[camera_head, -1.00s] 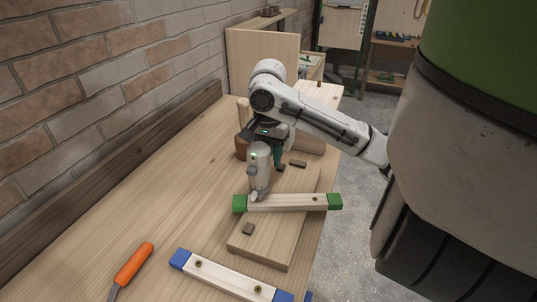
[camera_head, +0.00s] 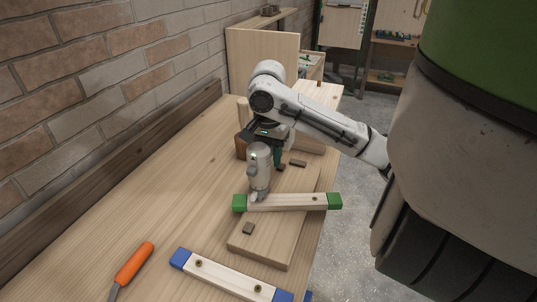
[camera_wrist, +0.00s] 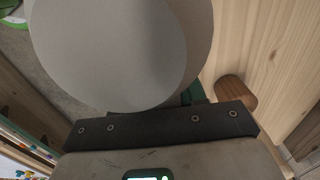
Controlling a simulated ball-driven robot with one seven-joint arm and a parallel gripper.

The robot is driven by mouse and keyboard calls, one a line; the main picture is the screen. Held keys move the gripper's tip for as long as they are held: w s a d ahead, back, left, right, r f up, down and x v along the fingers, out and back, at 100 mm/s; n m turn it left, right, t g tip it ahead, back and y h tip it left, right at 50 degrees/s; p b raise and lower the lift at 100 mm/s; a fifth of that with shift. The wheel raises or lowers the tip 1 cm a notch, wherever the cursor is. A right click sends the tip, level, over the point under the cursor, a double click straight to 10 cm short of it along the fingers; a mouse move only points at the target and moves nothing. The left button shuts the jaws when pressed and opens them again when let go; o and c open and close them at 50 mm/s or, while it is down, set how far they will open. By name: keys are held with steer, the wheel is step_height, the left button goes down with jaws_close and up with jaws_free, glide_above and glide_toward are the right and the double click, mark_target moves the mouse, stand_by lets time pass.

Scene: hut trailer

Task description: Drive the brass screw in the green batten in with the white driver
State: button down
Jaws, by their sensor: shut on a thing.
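The batten with green ends (camera_head: 287,202) lies across a wooden block on the workbench. A brass screw (camera_head: 314,198) shows near its right end. The white driver (camera_head: 260,168) stands upright over the batten's left part, its nose at the batten's top face; whatever is under the nose is hidden. My gripper (camera_head: 268,143) is shut on the driver, just above the batten. In the wrist view the driver's pale round body (camera_wrist: 120,50) fills the upper middle and hides the batten and screw.
A batten with blue ends (camera_head: 228,277) and brass screws lies in front. An orange-handled tool (camera_head: 134,263) lies at left. The wooden block (camera_head: 262,241) carries small dark pieces (camera_head: 248,229). A brick wall bounds the left; the bench is clear at middle left.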

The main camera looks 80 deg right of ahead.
steer(key=shift+r+p, duration=1.4)
steer(key=shift+r, duration=0.15)
steer(key=d+r+p, duration=0.1)
steer(key=d, duration=0.1)
steer(key=d+r+p, duration=0.1)
steer(key=d, duration=0.1)
steer(key=d+r+p, duration=0.1)
steer(key=d, duration=0.1)
steer(key=shift+r, duration=0.25)
steer(key=shift+d+r+p, duration=0.2)
steer(key=shift+d+p, duration=0.25)
steer(key=shift+d, duration=0.1)
